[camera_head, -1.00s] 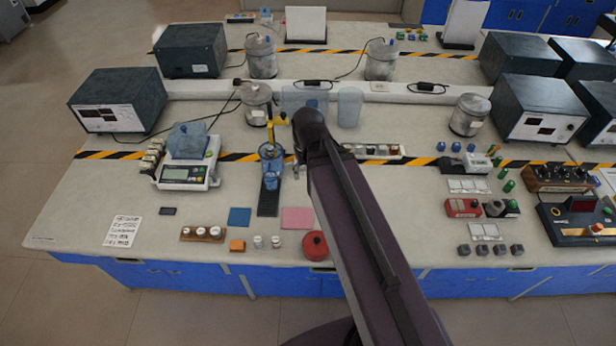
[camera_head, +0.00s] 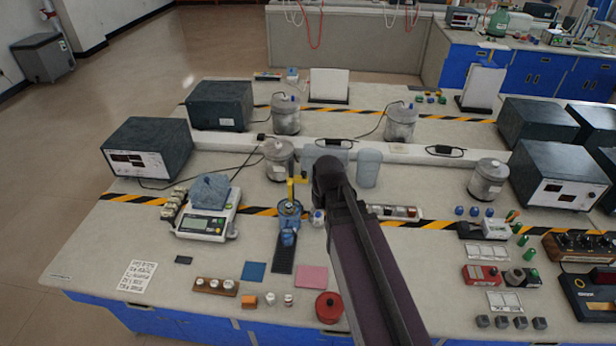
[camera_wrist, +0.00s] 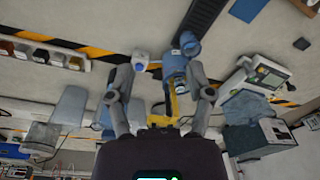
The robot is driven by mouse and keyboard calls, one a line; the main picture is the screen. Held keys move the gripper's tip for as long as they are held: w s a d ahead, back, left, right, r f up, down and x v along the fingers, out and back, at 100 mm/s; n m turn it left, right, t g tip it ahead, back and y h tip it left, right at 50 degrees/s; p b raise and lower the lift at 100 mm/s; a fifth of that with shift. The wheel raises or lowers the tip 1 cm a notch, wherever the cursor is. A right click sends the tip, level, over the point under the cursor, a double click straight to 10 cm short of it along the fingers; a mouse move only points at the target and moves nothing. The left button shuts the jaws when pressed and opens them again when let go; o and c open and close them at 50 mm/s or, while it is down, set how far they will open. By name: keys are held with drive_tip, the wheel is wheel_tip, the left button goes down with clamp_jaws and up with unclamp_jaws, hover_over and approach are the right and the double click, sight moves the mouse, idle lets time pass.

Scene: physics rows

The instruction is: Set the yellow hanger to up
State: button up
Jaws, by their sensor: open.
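The yellow hanger (camera_head: 291,190) stands up from a blue apparatus (camera_head: 288,222) on a black base strip, left of the middle of the bench. In the wrist view the yellow hanger (camera_wrist: 173,104) shows between the fingers of my gripper (camera_wrist: 164,88), with the blue apparatus (camera_wrist: 176,62) just beyond. My gripper is open, its two fingers apart on either side of the yellow part; I cannot tell whether either touches it. In the head view my arm's end is just right of the hanger, and the fingers are hidden there.
A small white-and-blue bottle (camera_head: 318,217) stands close to the right of the apparatus. A balance (camera_head: 207,222) stands to its left. A metal canister (camera_head: 279,160) and clear blue containers (camera_head: 368,168) stand behind. A blue mat (camera_head: 253,271) and pink mat (camera_head: 311,276) lie in front.

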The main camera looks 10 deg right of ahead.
sight(304, 173)
drive_tip(key=w+r+n+t+p, duration=0.1)
drive_tip(key=w+r+p, duration=0.1)
drive_tip(key=w, duration=0.4)
drive_tip(key=w+d+r+n+t+y+p, duration=0.1)
drive_tip(key=w+r+p, duration=0.1)
drive_tip(key=w+r, duration=0.2)
drive_tip(key=w+d+r+n+t+p, duration=0.1)
drive_tip(key=w+r+n+p, duration=0.1)
drive_tip(key=w, duration=0.7)
drive_tip(key=shift+w+d+r+p, duration=0.15)
drive_tip(key=shift+d+r+p, duration=0.1)
drive_tip(key=shift+r+p, duration=0.4)
drive_tip(key=b+x, duration=0.8)
drive_tip(key=x, duration=0.1)
drive_tip(key=b+x, duration=0.4)
drive_tip(key=b, duration=0.1)
drive_tip(key=shift+w+a+f, duration=0.15)
drive_tip(key=shift+w+a, duration=0.1)
drive_tip(key=shift+a, duration=0.05)
